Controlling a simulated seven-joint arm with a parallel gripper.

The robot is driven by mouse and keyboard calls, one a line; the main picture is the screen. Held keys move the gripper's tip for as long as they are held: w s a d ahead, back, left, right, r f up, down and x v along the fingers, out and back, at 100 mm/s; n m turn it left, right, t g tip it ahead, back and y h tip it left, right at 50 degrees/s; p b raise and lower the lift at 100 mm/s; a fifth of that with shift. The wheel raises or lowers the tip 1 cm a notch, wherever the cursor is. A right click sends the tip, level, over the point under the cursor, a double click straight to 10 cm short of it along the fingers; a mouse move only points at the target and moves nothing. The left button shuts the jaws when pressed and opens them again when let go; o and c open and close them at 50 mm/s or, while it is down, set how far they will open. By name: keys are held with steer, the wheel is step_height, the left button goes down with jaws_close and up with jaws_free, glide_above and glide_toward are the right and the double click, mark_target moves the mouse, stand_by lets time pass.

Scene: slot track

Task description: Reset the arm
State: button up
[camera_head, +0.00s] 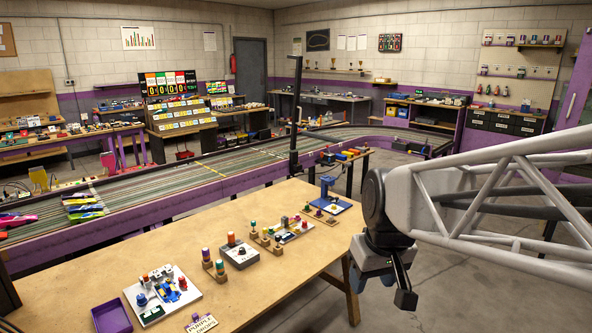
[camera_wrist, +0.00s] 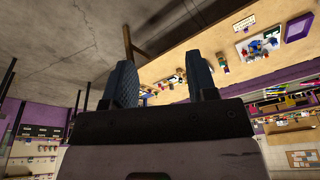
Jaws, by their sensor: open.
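My gripper (camera_head: 360,278) hangs at the end of my arm, which reaches in from the right in the head view. It is beside the right edge of the wooden workbench (camera_head: 255,205), apart from the things on it. In the wrist view my gripper (camera_wrist: 163,82) shows two dark, ridged fingers spread apart, with nothing held between them. The bench also shows in the wrist view (camera_wrist: 215,45), tilted and beyond the fingers.
On the bench are a purple tray (camera_head: 111,316), a white board with blue parts (camera_head: 162,295), a grey box with a dial (camera_head: 238,253) and a blue press-like tool (camera_head: 328,190). A purple-sided slot track (camera_head: 170,204) runs behind. Bare floor (camera_head: 450,285) lies right of the bench.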

steer(key=s+d+f+m, duration=0.1)
steer(key=s+d, duration=0.1)
steer(key=s, duration=0.4)
steer(key=s+d+f+m, duration=0.2)
steer(key=s+d, duration=0.1)
steer(key=s, duration=0.3)
steer(key=shift+s+h, duration=0.25)
steer(key=shift+h, duration=0.15)
